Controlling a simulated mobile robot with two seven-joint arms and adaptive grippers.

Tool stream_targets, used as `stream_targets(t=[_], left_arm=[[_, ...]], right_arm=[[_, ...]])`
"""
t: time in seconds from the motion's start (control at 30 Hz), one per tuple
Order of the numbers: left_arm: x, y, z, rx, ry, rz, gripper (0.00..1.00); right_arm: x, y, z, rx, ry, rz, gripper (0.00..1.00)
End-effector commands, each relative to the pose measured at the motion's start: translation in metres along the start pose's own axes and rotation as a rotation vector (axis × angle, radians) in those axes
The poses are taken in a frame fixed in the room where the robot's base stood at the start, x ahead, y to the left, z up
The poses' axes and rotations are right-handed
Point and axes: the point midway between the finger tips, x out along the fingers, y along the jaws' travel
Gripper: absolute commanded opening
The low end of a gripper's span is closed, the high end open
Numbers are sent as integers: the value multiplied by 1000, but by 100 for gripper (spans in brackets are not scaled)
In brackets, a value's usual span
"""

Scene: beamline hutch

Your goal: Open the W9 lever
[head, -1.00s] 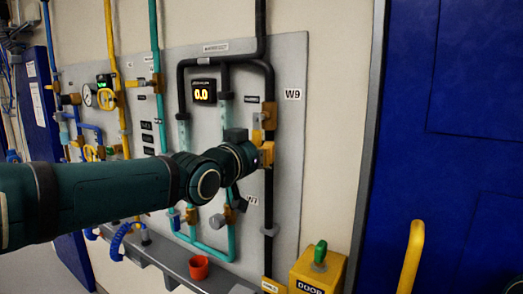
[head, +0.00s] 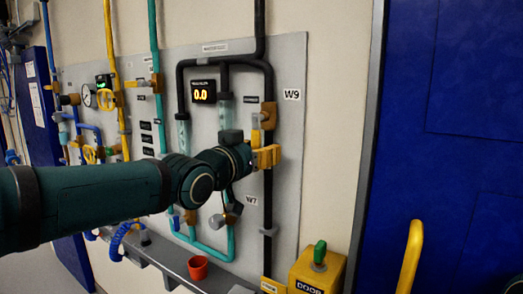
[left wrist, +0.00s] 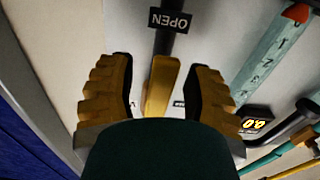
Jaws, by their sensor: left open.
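The W9 valve (head: 269,115) is a brass block on the black pipe, left of the W9 label (head: 292,95) in the head view. Its yellow lever (left wrist: 161,88) shows in the left wrist view. My left gripper (head: 267,157) is at the panel just below the valve block. In the left wrist view its two ribbed yellow fingers (left wrist: 160,92) are open, one on each side of the lever, with narrow gaps. The lever's near end is hidden behind my gripper's dark body. An OPEN label (left wrist: 169,20) lies beyond the lever's far end. My right gripper is not in view.
A lit display (head: 203,91) and teal pipes are left of the valve. A ledge below holds a red cup (head: 198,267). A yellow box with a green knob (head: 320,252) stands at lower right. A blue door (head: 450,130) fills the right side.

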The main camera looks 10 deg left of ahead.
Motion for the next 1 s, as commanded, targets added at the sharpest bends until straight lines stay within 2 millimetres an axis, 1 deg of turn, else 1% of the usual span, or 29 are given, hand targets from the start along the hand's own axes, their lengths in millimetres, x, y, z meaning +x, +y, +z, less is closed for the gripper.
stream_targets(t=[0.03, 0.3, 0.4, 0.5, 0.6, 0.7, 1.0], left_arm=[[-9, 0, -1, 2, 2, -1, 50], [-62, 1, -2, 2, 4, 2, 50], [-79, 1, -1, 0, 3, 2, 50], [-92, 1, -1, 1, 3, 2, 50], [-101, 1, -1, -1, 1, 1, 50], [-106, 1, 0, -1, 0, 1, 50], [-107, 0, 0, -1, 0, 1, 50]], right_arm=[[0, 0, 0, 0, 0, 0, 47], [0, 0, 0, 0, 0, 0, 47], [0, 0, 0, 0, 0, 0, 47], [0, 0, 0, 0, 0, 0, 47], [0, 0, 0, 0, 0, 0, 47], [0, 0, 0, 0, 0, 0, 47], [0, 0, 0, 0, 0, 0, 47]])
